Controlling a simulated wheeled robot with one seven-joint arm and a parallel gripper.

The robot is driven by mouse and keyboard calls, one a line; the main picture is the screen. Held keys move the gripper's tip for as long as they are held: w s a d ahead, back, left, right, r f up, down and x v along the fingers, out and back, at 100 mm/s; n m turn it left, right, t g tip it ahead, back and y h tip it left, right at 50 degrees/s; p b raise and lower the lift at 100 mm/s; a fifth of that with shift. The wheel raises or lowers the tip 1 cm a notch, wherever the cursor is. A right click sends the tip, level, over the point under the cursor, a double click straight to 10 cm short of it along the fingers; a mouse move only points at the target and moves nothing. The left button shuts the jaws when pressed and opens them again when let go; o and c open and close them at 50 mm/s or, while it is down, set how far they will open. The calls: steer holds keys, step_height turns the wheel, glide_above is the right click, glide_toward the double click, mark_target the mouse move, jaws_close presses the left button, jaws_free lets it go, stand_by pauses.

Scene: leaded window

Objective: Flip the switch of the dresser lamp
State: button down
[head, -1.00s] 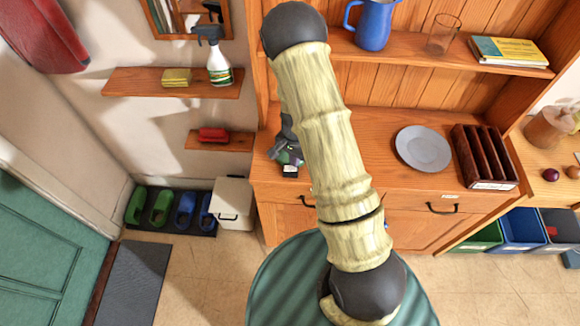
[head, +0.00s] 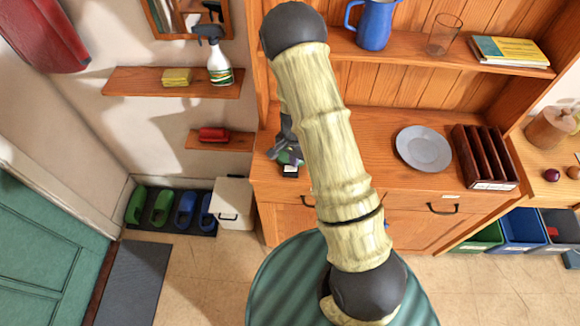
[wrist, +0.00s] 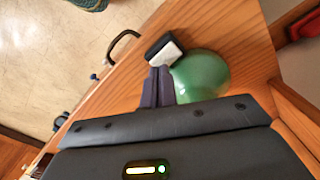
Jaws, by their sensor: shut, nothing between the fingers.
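The dresser lamp shows in the wrist view as a smooth green rounded part (wrist: 201,74) on the orange wooden dresser top. Next to it is a small black block with a white face (wrist: 166,51), which looks like its switch. My gripper (wrist: 158,72) is shut and empty, its dark fingertips right at the white face; I cannot tell whether they touch it. In the head view my arm hides most of the lamp. The black-and-white switch block (head: 290,171) shows at the dresser's left front edge, with my gripper (head: 284,152) just above it.
A grey plate (head: 423,149) and a dark slotted rack (head: 484,157) stand farther right on the dresser. A blue jug (head: 375,24) is on the shelf above. A wall shelf with a red brush (head: 213,134) is left of the dresser. A drawer handle (wrist: 122,46) lies below the edge.

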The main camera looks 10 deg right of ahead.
steer(key=shift+s+f, duration=0.15)
steer(key=shift+f+b, duration=0.65)
steer(key=shift+f, duration=0.1)
stand_by(0.5)
steer(key=shift+r, duration=0.15)
steer(key=shift+r+p, duration=2.8)
steer(key=shift+r, duration=0.6)
